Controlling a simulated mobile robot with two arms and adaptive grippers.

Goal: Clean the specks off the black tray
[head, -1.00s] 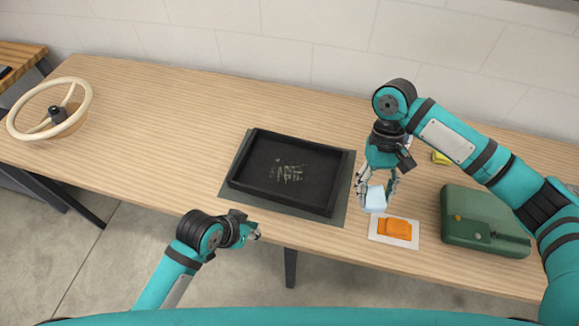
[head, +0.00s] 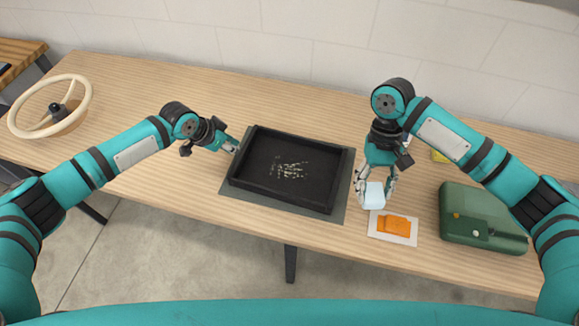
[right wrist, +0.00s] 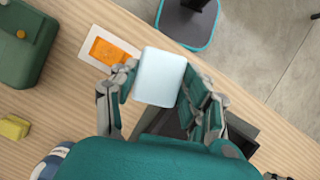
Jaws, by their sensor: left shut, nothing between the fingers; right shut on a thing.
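The black tray (head: 250,178) lies on a dark grey mat (head: 345,190) in the middle of the table. A patch of pale specks (head: 287,170) shows on its floor. My right gripper (head: 376,188) is shut on a light blue-white block (head: 374,197), held right of the tray beside an orange piece on a white card. The block also shows between the fingers in the right wrist view (right wrist: 160,77). My left gripper (head: 234,147) is shut and empty at the tray's left rim; whether it touches the rim I cannot tell.
The orange piece on a white card (head: 396,226) lies near the front edge. A green case (head: 483,218) stands at the right, with a yellow item (head: 439,156) behind it. A cream steering wheel (head: 85,92) sits at the far left. The table behind the tray is clear.

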